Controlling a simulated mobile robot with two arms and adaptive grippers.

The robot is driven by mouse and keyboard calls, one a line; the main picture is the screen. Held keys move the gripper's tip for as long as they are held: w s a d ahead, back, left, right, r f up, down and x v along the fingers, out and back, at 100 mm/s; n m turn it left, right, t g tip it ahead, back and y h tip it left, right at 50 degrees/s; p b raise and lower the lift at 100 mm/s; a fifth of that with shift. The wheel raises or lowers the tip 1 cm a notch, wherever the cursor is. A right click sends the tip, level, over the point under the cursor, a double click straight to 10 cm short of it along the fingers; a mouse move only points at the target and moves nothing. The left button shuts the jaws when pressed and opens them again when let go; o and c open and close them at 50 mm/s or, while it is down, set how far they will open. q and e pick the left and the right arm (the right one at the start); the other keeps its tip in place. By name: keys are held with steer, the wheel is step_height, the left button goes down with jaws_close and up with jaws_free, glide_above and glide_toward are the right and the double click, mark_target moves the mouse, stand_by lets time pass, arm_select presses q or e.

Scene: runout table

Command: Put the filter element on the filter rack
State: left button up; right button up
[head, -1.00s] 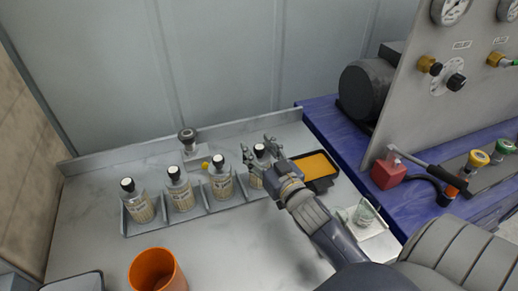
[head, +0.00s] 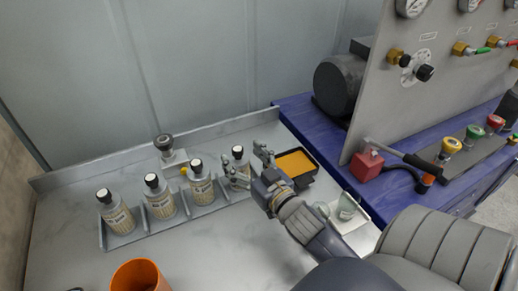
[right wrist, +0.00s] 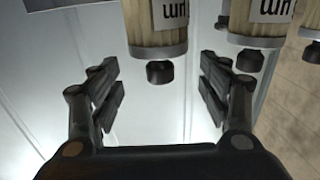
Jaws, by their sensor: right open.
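The filter rack (head: 184,217) is a long grey holder on the table. Several cylindrical filter elements with pale pleated bodies, labels and dark caps stand upright in a row in it. The rightmost filter element (head: 240,170) stands at the rack's right end. My right gripper (head: 245,153) is open at its upper part; the fingers do not visibly touch it. In the right wrist view an element (right wrist: 158,30) hangs upside down in the picture, its black cap between the open fingers (right wrist: 160,90). My left gripper is not in view.
A black tray with an orange pad (head: 296,164) lies right of the gripper. An orange cup (head: 140,276) stands in front. A grey knobbed fitting (head: 165,143) stands behind the rack. A glass (head: 346,207) sits at right, near the blue bench (head: 300,108).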

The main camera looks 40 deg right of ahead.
steer(key=s+b, duration=0.1)
steer(key=s, duration=0.7)
steer(key=shift+s+a, duration=0.35)
steer(key=shift+a, duration=0.05)
